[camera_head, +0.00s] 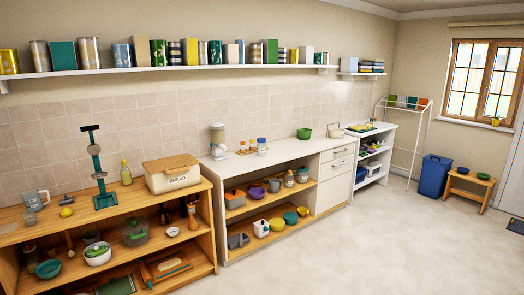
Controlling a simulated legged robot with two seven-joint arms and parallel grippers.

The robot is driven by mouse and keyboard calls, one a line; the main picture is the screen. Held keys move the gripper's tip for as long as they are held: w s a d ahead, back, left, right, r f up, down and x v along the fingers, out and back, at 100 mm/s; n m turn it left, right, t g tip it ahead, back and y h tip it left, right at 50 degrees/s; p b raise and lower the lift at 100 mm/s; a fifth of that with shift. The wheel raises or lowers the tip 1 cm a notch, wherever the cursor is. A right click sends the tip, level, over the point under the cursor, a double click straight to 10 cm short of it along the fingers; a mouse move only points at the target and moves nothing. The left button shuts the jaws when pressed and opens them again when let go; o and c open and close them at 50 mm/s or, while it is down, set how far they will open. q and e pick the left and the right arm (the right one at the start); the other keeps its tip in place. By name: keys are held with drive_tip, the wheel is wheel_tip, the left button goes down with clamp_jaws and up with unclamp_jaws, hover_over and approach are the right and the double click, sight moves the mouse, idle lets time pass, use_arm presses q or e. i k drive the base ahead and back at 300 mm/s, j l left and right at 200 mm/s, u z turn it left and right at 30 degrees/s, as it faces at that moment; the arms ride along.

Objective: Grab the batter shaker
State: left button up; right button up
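I cannot tell for sure which item is the batter shaker. Possible ones are a small shaker-like container (289,180) on the upper shelf inside the white-topped cupboard and a dark and orange upright item (192,212) on the upper shelf of the wooden cupboard. Both are small and unclear at this distance. A yellowish bottle (126,173) stands on the wooden counter, and small bottles (261,146) stand on the white counter. Neither of my grippers shows in the head view.
The wooden cupboard top (140,196) holds a bread box (172,174), a teal stand (97,168) and a clear jug (33,200). A blender (217,140) stands on the white counter (285,156). Open floor (370,245) lies front right, before a blue bin (433,176) and a stool (468,188).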

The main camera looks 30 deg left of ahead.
sight(261, 146)
drive_tip(key=i+j+u, duration=0.25)
drive_tip(key=i, duration=0.4)
drive_tip(key=i+j+u, duration=0.25)
drive_tip(key=i, duration=0.4)
drive_tip(key=i+j+u, duration=0.25)
drive_tip(key=i, duration=0.45)
drive_tip(key=i+l+z, duration=0.1)
drive_tip(key=i+z, duration=0.3)
drive_tip(key=i, duration=0.5)
drive_tip(key=i+j+z, duration=0.2)
drive_tip(key=i+z, duration=0.25)
drive_tip(key=i, duration=0.45)
drive_tip(key=i+l+u, duration=0.1)
drive_tip(key=i+u, duration=0.25)
drive_tip(key=i+l+u, duration=0.3)
drive_tip(key=i, duration=0.25)
drive_tip(key=i+u, duration=0.2)
drive_tip(key=u, duration=0.25)
drive_tip(key=i+u, duration=0.15)
drive_tip(key=u, duration=0.25)
drive_tip(key=i+l+u, duration=0.15)
drive_tip(key=u, duration=0.3)
drive_tip(key=i+l+u, duration=0.15)
drive_tip(key=u, duration=0.3)
drive_tip(key=i+l+u, duration=0.1)
drive_tip(key=l+u, duration=0.2)
drive_tip(key=u, duration=0.15)
drive_tip(key=l+u, duration=0.25)
drive_tip(key=u, duration=0.15)
drive_tip(key=i+l, duration=0.05)
